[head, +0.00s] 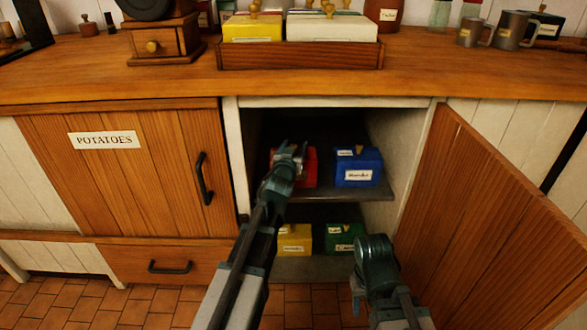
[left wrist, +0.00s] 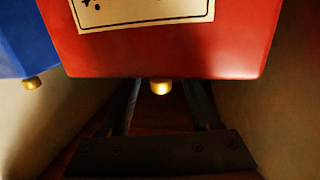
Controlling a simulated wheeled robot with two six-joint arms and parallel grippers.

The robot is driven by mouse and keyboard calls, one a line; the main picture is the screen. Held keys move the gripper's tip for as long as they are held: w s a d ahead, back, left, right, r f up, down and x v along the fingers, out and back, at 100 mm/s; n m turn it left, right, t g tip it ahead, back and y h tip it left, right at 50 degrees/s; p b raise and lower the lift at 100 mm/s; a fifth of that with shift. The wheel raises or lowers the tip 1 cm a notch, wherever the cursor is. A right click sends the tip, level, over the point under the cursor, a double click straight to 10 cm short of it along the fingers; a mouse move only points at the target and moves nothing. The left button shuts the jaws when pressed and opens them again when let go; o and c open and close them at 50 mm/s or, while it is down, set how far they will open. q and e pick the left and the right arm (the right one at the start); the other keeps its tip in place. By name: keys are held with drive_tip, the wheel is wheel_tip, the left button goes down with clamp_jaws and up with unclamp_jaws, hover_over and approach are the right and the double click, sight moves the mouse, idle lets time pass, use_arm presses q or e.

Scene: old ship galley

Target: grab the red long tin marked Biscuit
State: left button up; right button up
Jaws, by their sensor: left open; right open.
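The red tin (head: 311,168) stands on the upper shelf of the open cupboard, partly hidden behind my left gripper (head: 291,149). It fills the top of the left wrist view (left wrist: 160,55), where it appears upside down with a pale label cut off by the frame; I cannot read the wording. Its small brass knob (left wrist: 160,87) shows between the open fingers of my left gripper (left wrist: 161,92). The fingers are around the knob; whether they touch the tin is unclear. My right gripper (head: 357,298) is open and empty, low in front of the cupboard.
A blue tin (head: 358,167) stands right of the red one. A yellow tin (head: 295,240) and a green tin (head: 343,237) are on the lower level. The open door (head: 490,210) bounds the right. The counter (head: 440,72) is above, with a wooden tray (head: 300,56).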

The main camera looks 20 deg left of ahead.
use_arm(q)
drive_tip(key=shift+w+a+f, duration=0.1)
drive_tip(key=shift+w+a, duration=0.1)
drive_tip(key=shift+w, duration=1.25)
clamp_jaws()
idle(0.3)
